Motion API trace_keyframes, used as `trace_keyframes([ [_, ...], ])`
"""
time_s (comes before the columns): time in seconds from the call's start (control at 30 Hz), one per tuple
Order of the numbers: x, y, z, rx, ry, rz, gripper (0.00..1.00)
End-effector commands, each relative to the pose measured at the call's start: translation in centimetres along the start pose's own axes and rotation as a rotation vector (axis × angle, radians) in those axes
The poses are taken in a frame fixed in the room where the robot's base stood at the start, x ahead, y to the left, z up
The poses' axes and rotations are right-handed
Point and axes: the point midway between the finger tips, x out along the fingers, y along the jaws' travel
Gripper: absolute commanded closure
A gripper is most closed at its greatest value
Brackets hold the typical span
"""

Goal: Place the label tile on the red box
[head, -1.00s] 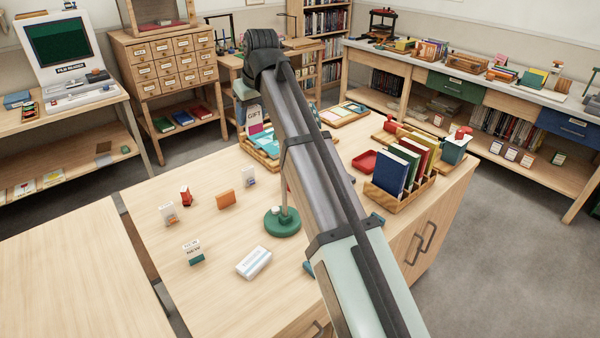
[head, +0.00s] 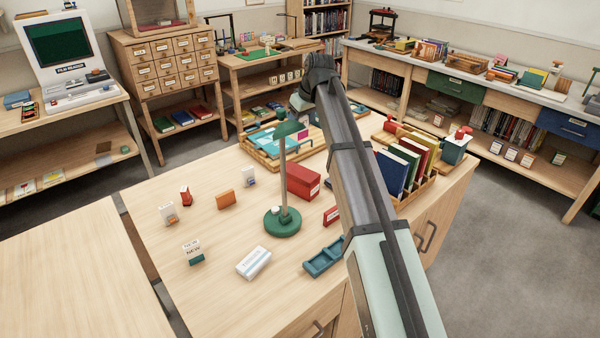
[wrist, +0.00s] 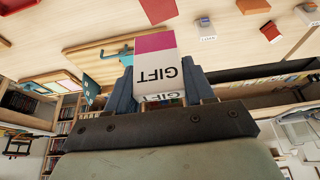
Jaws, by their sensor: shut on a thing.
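My gripper (wrist: 160,88) is shut on a white label tile (wrist: 158,70) with a magenta band and the word GIFT, upside down in the wrist view. Its two fingers press on the tile's sides. In the head view the fingers and most of the tile are hidden behind the lamp and my arm, above the back of the table. The red box (head: 303,182) lies on the table just right of the green lamp's post, apart from the tile. Part of its right side is close to my arm in that view.
The green desk lamp (head: 283,222) stands upright left of the red box. A wooden tray (head: 258,155) lies behind it, and a book rack (head: 408,205) stands to the right. A blue-green tray (head: 324,257) and a white box (head: 253,262) lie in front. Several small items stand left.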

Motion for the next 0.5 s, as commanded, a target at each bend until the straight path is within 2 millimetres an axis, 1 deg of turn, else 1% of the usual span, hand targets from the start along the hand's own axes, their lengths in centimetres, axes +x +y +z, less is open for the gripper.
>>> trace_keyframes([
  [0.03, 0.9, -0.1, 0.5, 0.0, -0.002, -0.001, 0.78],
  [0.1, 1.8, -0.1, 0.8, 0.0, -0.001, 0.0, 0.78],
  [0.37, 3.9, -0.1, 1.7, 0.0, -0.001, 0.0, 0.78],
  [0.5, 5.8, -0.1, 2.5, 0.0, -0.002, -0.001, 0.78],
])
